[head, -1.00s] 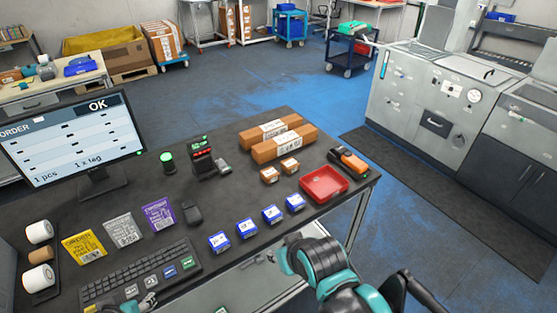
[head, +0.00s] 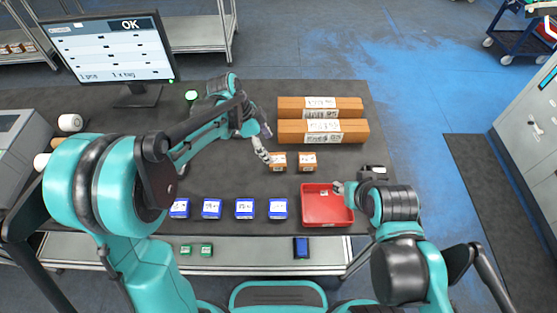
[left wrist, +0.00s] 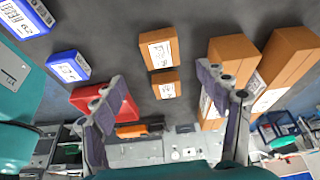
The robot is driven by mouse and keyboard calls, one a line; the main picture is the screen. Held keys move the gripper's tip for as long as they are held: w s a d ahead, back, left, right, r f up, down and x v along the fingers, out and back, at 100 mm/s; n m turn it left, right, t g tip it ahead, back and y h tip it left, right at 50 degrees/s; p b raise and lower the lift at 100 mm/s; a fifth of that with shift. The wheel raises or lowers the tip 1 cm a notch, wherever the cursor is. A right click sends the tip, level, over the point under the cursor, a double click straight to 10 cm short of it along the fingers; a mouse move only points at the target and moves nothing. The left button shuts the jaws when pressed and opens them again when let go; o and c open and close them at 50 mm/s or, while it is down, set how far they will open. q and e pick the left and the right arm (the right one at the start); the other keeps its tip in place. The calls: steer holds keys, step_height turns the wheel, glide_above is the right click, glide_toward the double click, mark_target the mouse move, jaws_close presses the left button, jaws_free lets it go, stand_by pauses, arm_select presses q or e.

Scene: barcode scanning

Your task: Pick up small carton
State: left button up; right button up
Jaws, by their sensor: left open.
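Two small brown cartons with white labels lie on the dark table, the left one (head: 278,165) and the right one (head: 307,166). They also show in the left wrist view, one nearer (left wrist: 158,59) and one farther (left wrist: 166,91). My left gripper (head: 264,144) is open and empty just left of the left carton. Its spread fingers (left wrist: 168,100) frame the farther carton in the left wrist view, with no contact visible. My right gripper (head: 345,187) is at the right side of the red tray (head: 327,219); its jaws are too unclear to read.
Two long brown boxes (head: 320,104) (head: 297,132) lie behind the small cartons. Several blue boxes (head: 245,209) stand in a row along the front. A monitor (head: 108,50) stands at the back left. Clear table lies between the cartons and the blue row.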

mark_target(277, 159)
arm_select(q)
steer(key=b+x, duration=0.1)
steer(key=x, duration=0.1)
steer(key=shift+f, duration=0.4)
steer(key=b+x, duration=0.2)
steer(key=x, duration=0.2)
steer(key=shift+w+f, duration=0.15)
steer(key=shift+f, duration=0.1)
steer(key=shift+d+f, duration=0.2)
steer(key=shift+f, duration=0.1)
steer(key=shift+r, duration=0.1)
steer(key=shift+c, duration=1.2)
steer(key=c, duration=1.1)
